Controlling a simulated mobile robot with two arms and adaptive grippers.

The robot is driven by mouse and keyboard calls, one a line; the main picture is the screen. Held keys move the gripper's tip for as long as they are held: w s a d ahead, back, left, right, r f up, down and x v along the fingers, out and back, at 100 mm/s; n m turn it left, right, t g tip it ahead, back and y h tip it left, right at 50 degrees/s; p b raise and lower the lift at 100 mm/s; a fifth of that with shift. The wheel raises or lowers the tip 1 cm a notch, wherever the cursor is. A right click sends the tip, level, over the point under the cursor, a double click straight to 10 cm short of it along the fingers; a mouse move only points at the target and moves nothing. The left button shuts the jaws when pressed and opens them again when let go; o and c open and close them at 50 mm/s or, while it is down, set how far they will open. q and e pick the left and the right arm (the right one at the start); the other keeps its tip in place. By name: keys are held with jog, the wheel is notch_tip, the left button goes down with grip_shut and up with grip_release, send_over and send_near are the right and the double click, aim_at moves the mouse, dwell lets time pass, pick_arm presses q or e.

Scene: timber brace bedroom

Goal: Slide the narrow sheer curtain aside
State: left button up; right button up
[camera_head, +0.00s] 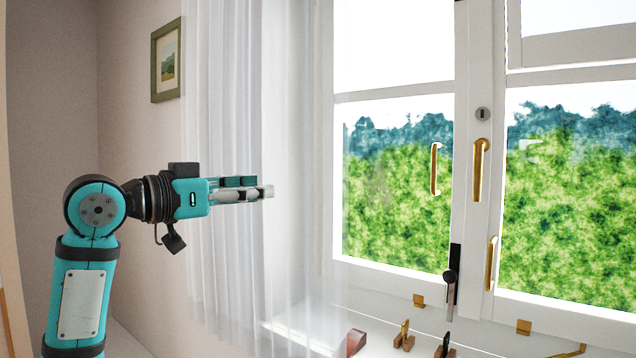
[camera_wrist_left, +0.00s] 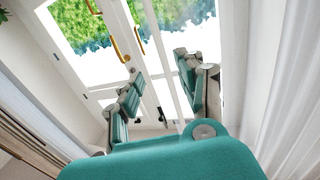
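The sheer white curtain (camera_head: 225,75) hangs in vertical folds at the left of the window in the head view. Its right part is thinner and lets the window frame show through. My left gripper (camera_head: 268,191) is in front of the curtain at about mid-height, pointing right, its fingertips overlapping the curtain in the picture. In the left wrist view the left gripper (camera_wrist_left: 160,80) has its two fingers clearly apart. Pale folds of curtain (camera_wrist_left: 292,100) fill the right side there. My right gripper is not in view.
The white window (camera_head: 464,130) with brass handles (camera_head: 479,170) stands right of the curtain. Small objects, including a reddish-brown one (camera_head: 351,342) and a wooden one (camera_head: 404,338), stand on the sill. A framed picture (camera_head: 166,60) hangs on the left wall.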

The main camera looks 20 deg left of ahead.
aim_at(319, 185)
pick_arm(q)
jog(key=p+x, duration=0.3)
jog(key=x, duration=1.1)
jog(key=shift+w+d+r, duration=0.1)
grip_shut()
jog(key=shift+w+d, duration=0.1)
jog(key=shift+w, duration=0.05)
